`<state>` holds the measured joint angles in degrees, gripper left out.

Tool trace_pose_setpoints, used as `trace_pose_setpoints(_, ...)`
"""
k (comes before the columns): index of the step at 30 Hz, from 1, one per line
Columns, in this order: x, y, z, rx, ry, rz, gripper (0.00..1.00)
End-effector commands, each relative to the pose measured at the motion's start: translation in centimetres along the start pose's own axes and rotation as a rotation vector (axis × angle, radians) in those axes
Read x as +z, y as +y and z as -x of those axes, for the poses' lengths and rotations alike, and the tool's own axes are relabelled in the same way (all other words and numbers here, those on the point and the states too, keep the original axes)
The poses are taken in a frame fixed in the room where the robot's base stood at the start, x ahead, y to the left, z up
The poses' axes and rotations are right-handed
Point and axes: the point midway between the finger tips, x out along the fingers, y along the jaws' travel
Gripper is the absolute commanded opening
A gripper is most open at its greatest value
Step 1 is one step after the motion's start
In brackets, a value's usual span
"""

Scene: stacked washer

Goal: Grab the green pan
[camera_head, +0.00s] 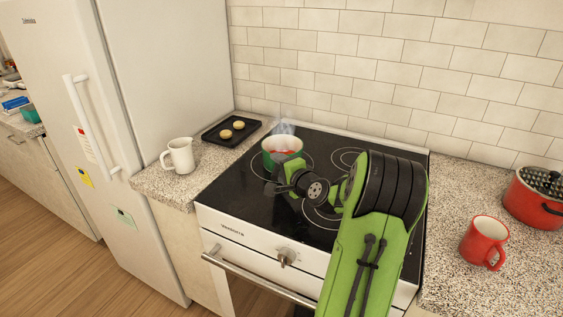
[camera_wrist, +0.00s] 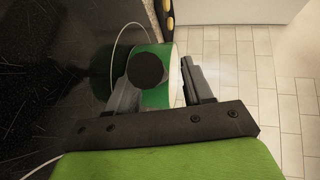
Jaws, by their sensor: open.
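The green pan (camera_head: 270,159), with a white rim and red contents, stands on the black stovetop at the back left burner; pale steam rises above it. My gripper (camera_head: 281,180) is close in front of it and hides part of its near side. In the wrist view the pan's green wall (camera_wrist: 155,98) shows between and beyond the fingers of my open gripper (camera_wrist: 160,80). A round black end (camera_wrist: 145,68), apparently the pan's handle seen end-on, lies between the fingers, nearer the left one. I cannot tell whether a finger touches it.
A black tray (camera_head: 212,134) with two round cookies and a white mug (camera_head: 179,156) stand on the counter left of the stove (camera_head: 247,194). A red mug (camera_head: 484,243) and red pot (camera_head: 533,203) stand on the right counter. The tiled wall (camera_head: 340,62) is close behind.

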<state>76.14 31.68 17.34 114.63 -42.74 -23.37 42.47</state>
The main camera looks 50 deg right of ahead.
Motion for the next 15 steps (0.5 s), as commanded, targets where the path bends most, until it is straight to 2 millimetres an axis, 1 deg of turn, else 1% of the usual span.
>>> trace_pose_setpoints(3,-0.02,-0.02,0.05,0.0,0.0,0.0,0.51)
trace_pose_setpoints(4,-0.02,-0.02,0.06,0.0,0.0,0.0,0.49)
trace_pose_setpoints(13,-0.02,-0.01,0.09,0.001,0.0,0.0,0.03)
trace_pose_setpoints(14,-0.02,-0.01,0.09,0.001,0.0,0.0,0.0)
trace_pose_setpoints(15,-0.02,0.0,0.09,0.001,0.0,0.0,0.0)
